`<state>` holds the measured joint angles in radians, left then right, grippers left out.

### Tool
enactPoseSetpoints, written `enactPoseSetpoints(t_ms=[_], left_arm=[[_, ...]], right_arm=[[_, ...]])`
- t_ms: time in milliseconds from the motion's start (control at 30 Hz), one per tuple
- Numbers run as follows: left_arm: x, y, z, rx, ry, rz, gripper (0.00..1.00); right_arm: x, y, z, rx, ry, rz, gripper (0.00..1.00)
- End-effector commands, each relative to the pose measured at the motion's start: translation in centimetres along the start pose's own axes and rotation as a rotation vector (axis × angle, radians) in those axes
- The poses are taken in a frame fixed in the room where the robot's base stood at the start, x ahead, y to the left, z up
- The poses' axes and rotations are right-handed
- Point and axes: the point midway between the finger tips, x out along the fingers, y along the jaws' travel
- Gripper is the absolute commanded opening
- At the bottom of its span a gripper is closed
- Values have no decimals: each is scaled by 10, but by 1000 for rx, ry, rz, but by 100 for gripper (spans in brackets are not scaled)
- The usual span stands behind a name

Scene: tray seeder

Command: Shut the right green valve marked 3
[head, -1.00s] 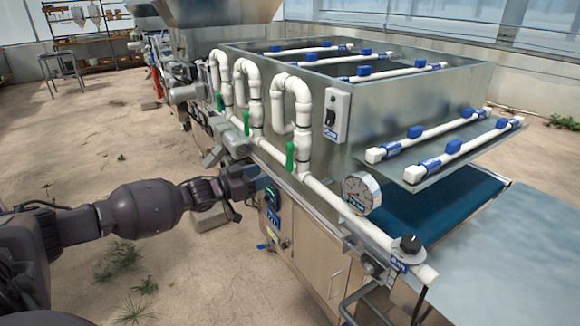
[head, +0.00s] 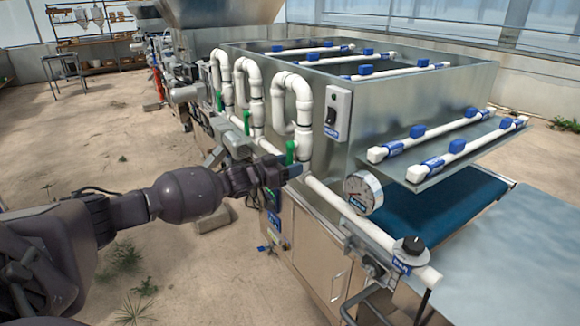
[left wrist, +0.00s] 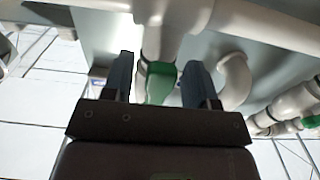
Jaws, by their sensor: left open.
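The right green valve (head: 291,150) is a small green handle on the rightmost white looped pipe on the machine's near side. Its handle stands upright in the head view. My left gripper (head: 288,171) is right at this handle, pointing at the pipe. In the left wrist view, the green handle (left wrist: 160,85) lies between the two dark fingers of the open left gripper (left wrist: 159,68), with space on both sides. I cannot tell whether a finger touches it. No mark 3 is readable. My right gripper is not in view.
Two more green valves, the middle one (head: 247,122) and the left one (head: 219,100), sit on neighbouring white pipes. A switch box (head: 337,113) and a round gauge (head: 362,192) are to the right. A black knob (head: 412,245) tops the front pipe end.

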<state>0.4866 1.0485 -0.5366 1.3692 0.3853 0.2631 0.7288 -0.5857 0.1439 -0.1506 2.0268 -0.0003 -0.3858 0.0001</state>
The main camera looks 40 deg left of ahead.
Motion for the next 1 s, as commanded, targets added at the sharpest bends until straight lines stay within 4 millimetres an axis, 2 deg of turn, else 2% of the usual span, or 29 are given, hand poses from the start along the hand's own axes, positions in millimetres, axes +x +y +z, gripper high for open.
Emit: enactPoseSetpoints(t_ms=[200, 533, 1000], left_arm=[[0, 0, 0, 0, 0, 0, 51], [0, 0, 0, 0, 0, 0, 1], [3, 5, -1, 54, 1, 0, 0]], right_arm=[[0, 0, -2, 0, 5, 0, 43], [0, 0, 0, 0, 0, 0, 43], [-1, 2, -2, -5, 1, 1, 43]])
